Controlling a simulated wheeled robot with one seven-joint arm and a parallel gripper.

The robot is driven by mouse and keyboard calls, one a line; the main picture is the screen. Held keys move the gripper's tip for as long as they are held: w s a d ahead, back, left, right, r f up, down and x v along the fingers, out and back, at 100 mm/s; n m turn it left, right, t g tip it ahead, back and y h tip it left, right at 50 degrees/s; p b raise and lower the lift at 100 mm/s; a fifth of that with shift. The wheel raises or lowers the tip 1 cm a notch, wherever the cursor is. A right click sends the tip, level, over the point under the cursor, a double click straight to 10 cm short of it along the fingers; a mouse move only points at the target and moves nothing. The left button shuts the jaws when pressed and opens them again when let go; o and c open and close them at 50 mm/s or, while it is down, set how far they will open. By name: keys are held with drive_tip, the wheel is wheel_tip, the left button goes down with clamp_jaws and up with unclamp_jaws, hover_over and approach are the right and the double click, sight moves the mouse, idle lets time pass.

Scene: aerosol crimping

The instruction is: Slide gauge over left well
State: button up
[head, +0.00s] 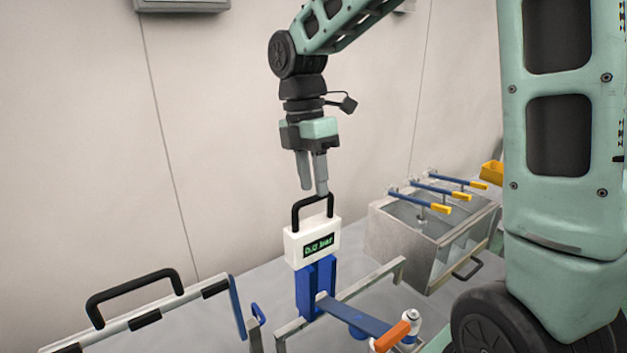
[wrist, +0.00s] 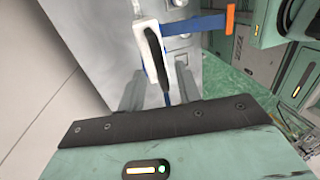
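The gauge (head: 305,240) is a white box with a green digital readout in bar and a black loop handle (head: 313,205) on top. It sits upright at a blue block (head: 306,287) on the bench. My gripper (head: 313,191) points down at the handle's top bar, its fingertips at about that height. In the wrist view the gauge (wrist: 147,35) and its handle lie between my two spread fingers (wrist: 159,75). I cannot tell whether a finger touches the handle. I cannot make out the left well clearly.
A blue arm (head: 352,315) with an orange handle (head: 393,336) stands close at the gauge's front right. A metal tank (head: 401,243) with blue, yellow-ended levers (head: 436,206) stands behind right. A barred panel with a black handle (head: 130,288) is front left.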

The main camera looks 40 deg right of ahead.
sight(293, 207)
drive_tip(key=shift+s+f, duration=0.15)
drive_tip(key=shift+f, duration=0.6)
clamp_jaws()
drive_tip(key=shift+a, duration=2.25)
unclamp_jaws()
drive_tip(key=shift+a, duration=0.2)
drive_tip(key=shift+d, duration=0.1)
